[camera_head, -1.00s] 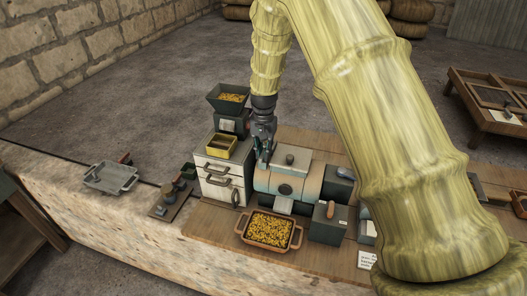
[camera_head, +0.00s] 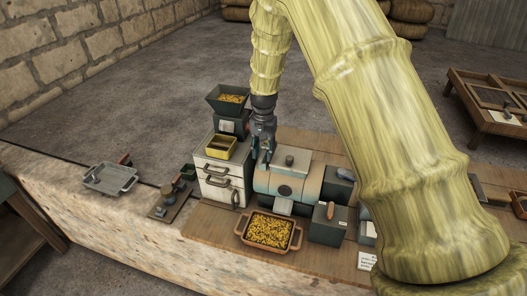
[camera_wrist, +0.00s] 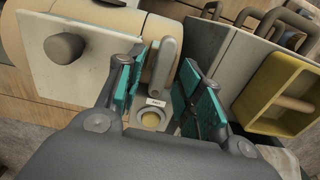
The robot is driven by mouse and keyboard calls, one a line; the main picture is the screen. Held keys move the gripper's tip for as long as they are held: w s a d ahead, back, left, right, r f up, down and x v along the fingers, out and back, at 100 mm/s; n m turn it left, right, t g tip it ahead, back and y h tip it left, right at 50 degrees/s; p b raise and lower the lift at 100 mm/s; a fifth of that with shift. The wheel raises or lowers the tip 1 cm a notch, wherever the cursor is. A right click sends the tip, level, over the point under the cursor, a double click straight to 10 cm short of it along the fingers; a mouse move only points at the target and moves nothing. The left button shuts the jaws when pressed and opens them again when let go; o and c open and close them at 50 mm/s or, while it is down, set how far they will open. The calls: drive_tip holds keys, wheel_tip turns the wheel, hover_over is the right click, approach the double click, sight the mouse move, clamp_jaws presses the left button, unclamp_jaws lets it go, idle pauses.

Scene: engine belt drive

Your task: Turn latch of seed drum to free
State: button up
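The seed drum (camera_head: 262,181) is a cream and teal cylinder lying on its side on the wooden board, with a square knobbed plate on top. In the wrist view the drum (camera_wrist: 157,70) is at the upper left. A grey lever, seemingly the latch (camera_wrist: 165,62), stands at the drum's end, above a small label and a round pale disc. My gripper (camera_wrist: 158,88) is open, its teal-padded fingers on either side of the latch in the picture. I cannot tell whether they touch it. In the head view my gripper (camera_head: 265,158) is at the drum's left end, where it hides the latch.
A white drawer cabinet (camera_head: 220,178) with a yellow box (camera_head: 221,147) on top stands close left of the gripper. A hopper of grain (camera_head: 229,99) is behind it. A grain tray (camera_head: 297,240) sits in front of the drum. Dark boxes (camera_head: 327,224) stand at right.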

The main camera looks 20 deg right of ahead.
sight(263, 153)
wheel_tip(263, 153, up, 12)
idle(0.5)
drive_tip(key=shift+f, duration=0.15)
